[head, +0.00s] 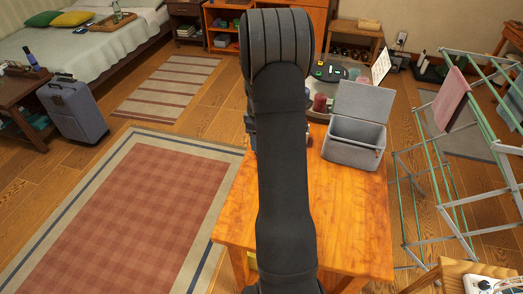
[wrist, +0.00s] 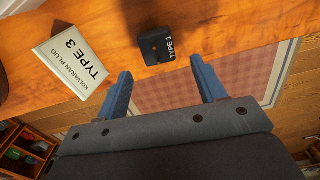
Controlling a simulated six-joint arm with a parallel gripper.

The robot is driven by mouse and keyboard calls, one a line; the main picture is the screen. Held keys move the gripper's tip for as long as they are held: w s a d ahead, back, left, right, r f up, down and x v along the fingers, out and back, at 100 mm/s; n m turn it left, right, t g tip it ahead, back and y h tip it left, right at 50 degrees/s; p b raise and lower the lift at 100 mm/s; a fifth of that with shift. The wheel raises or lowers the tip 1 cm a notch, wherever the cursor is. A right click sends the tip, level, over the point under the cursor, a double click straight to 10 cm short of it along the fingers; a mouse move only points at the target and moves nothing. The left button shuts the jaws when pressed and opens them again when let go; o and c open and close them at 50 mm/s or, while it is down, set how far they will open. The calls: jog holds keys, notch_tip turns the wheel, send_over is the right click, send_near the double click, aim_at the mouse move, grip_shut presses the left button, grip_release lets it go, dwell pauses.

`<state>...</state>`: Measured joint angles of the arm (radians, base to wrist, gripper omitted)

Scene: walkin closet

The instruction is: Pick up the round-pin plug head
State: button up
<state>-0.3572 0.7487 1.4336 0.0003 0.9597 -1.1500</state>
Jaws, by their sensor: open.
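A small black block (wrist: 157,46) marked "TYPE 1" or similar lies on the wooden table in the wrist view. It looks like a plug head, but its pins do not show, so I cannot tell if they are round. My gripper (wrist: 160,67) is open and empty, its two blue fingers spread just short of the block, which is apart from them and roughly between their lines. A pale card (wrist: 72,62) reading "KOLVARAN PLUG TYPE 3" is to the left of the block. In the head view my arm hides the gripper and the block.
The wooden table (head: 345,215) carries an open grey fabric box (head: 354,143) to the right of my arm. Behind it is a tray area with a dark device (head: 329,71) and a red cup (head: 320,103). A drying rack (head: 447,160) stands at the right.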

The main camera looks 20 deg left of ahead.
jog(key=f, duration=0.5)
jog(key=shift+d+f, duration=0.25)
jog(key=shift+f, duration=0.05)
jog(key=shift+c, duration=0.2)
jog(key=c, duration=1)
